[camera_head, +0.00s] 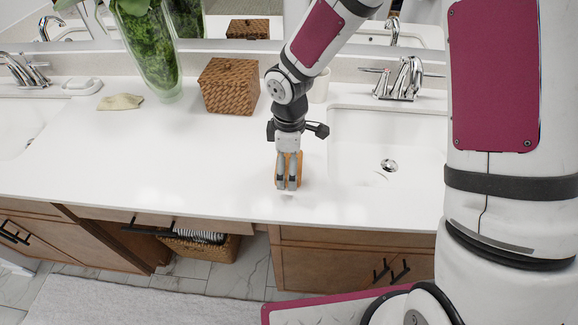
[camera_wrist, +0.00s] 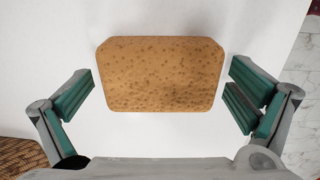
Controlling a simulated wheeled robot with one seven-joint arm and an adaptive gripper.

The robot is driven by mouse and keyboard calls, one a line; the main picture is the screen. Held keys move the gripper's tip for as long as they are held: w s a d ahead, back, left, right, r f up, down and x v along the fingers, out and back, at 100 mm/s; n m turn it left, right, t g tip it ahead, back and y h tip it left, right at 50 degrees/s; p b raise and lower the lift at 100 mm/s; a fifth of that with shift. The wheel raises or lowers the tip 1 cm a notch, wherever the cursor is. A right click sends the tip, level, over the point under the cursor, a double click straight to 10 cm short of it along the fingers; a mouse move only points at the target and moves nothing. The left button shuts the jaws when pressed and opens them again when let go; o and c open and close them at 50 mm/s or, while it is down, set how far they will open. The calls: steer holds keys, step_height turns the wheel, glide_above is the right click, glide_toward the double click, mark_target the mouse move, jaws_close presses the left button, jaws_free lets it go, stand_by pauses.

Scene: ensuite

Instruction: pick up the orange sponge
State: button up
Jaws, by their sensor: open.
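The orange sponge (camera_wrist: 160,74) lies flat on the white countertop between my two fingers in the wrist view. In the head view the sponge (camera_head: 299,170) shows only in part, behind my gripper, near the front edge of the counter, left of the right sink. My gripper (camera_wrist: 158,100) is open and empty, with one finger on each side of the sponge and a gap of bare counter on both sides. In the head view my gripper (camera_head: 288,187) points down over the sponge. I cannot tell exactly how high the fingertips are above the counter.
A woven box (camera_head: 229,86) and a glass vase with greenery (camera_head: 152,55) stand at the back. A pale cloth (camera_head: 120,102) lies at left. The right sink (camera_head: 385,135) with its faucet (camera_head: 404,80) is beside my gripper. The counter (camera_head: 190,150) left of my gripper is clear.

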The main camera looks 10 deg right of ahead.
steer(key=shift+c, duration=0.2)
steer(key=c, duration=0.8)
steer(key=shift+r, duration=0.15)
steer(key=shift+r, duration=0.6)
step_height(320, 180, up, 2)
steer(key=shift+r, duration=0.2)
steer(key=s, duration=1)
steer(key=s+r, duration=0.1)
steer(key=s, duration=0.5)
steer(key=shift+r, duration=0.1)
